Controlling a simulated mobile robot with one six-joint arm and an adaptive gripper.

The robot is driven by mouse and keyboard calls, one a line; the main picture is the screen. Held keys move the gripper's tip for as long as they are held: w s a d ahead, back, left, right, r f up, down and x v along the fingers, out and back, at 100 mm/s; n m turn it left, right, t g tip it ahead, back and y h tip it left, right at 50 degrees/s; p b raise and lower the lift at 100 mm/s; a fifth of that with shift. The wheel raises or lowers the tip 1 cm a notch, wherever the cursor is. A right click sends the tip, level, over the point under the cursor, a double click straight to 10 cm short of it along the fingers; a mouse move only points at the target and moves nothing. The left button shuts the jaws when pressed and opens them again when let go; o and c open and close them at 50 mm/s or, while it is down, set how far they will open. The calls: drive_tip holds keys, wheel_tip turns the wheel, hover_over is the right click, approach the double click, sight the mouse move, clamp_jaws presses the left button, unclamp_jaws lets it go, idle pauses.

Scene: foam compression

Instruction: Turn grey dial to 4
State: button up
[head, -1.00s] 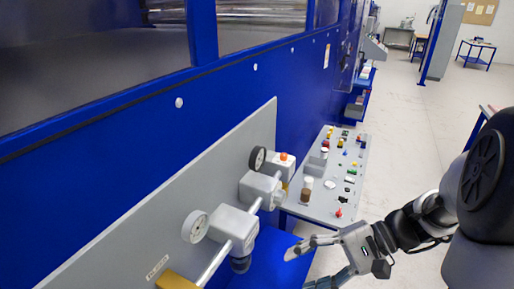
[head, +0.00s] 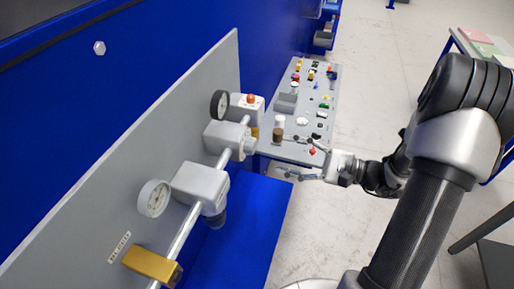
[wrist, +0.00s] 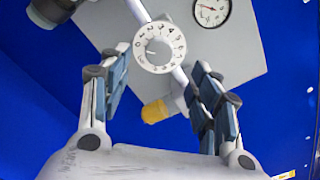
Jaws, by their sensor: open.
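The pale grey numbered dial (wrist: 160,47) faces me in the wrist view, on a grey block, near the middle of the picture. Its setting is too small to read surely. In the head view the dial (head: 250,145) shows edge-on at the end of a grey block on the pipe. My gripper (head: 290,157) is open and empty, right of the dial and apart from it. In the wrist view my gripper (wrist: 158,72) has one finger to each side, with the dial in line between the fingertips.
A white pressure gauge (head: 154,198), a dark-rimmed gauge (head: 219,104) and a yellow block (head: 152,264) sit along the grey panel (head: 100,210). A table (head: 330,100) with several small parts stands behind. A blue surface (head: 248,220) lies below, clear.

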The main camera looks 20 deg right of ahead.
sight(254, 147)
drive_tip(key=b+x, duration=0.1)
drive_tip(key=x, duration=0.8)
drive_tip(key=shift+c, duration=0.3)
drive_tip(key=c, duration=1)
